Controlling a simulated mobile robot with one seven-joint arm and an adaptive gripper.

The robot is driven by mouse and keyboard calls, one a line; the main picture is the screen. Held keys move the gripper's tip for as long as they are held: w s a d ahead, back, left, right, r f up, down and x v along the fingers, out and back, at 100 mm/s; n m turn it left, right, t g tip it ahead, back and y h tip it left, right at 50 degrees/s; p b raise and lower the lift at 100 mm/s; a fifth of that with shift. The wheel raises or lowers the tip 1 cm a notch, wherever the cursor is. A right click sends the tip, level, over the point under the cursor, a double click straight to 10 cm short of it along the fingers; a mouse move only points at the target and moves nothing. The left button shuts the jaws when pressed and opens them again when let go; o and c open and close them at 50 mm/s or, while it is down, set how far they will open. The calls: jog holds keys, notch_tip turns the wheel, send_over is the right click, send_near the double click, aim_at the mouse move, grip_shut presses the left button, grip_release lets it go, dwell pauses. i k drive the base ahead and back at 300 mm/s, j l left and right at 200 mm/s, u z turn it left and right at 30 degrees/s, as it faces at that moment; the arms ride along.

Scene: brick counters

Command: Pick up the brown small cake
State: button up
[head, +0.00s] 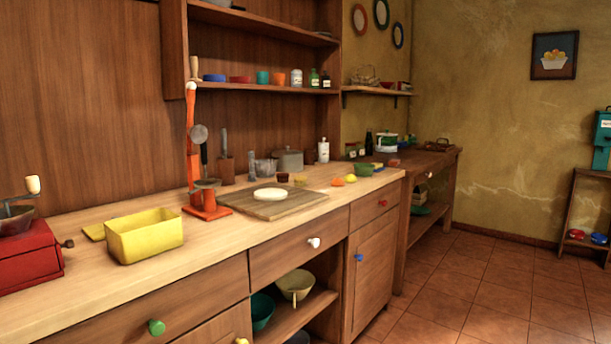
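I cannot make out a brown small cake for certain. A small reddish-brown item (283,177) sits on the wooden counter (95,262) behind the cutting board, too small to identify. A pale round flat item (270,194) lies on the cutting board (298,207). Another small reddish item (394,162) sits on the farther counter at the back, also too small to identify. My gripper does not show in this view.
A yellow open box (146,241) and a red grinder (28,258) stand at the left. A red-orange press (207,200) stands beside the board. Orange (338,182) and yellow (351,179) items lie near the right end. The tiled floor (480,290) at right is clear.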

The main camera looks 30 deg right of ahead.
aim_at(281, 177)
jog(key=i+l+z, duration=0.3)
jog(key=i+l, duration=0.55)
jog(key=l, duration=0.15)
jog(key=i+l+z, duration=0.35)
jog(key=i+l, duration=0.5)
jog(key=i+l+z, duration=0.1)
jog(key=i, duration=0.3)
jog(key=i+l, duration=0.1)
jog(key=i, duration=0.35)
jog(key=i+j, duration=0.15)
jog(key=i+l+z, duration=0.05)
jog(key=i, duration=0.05)
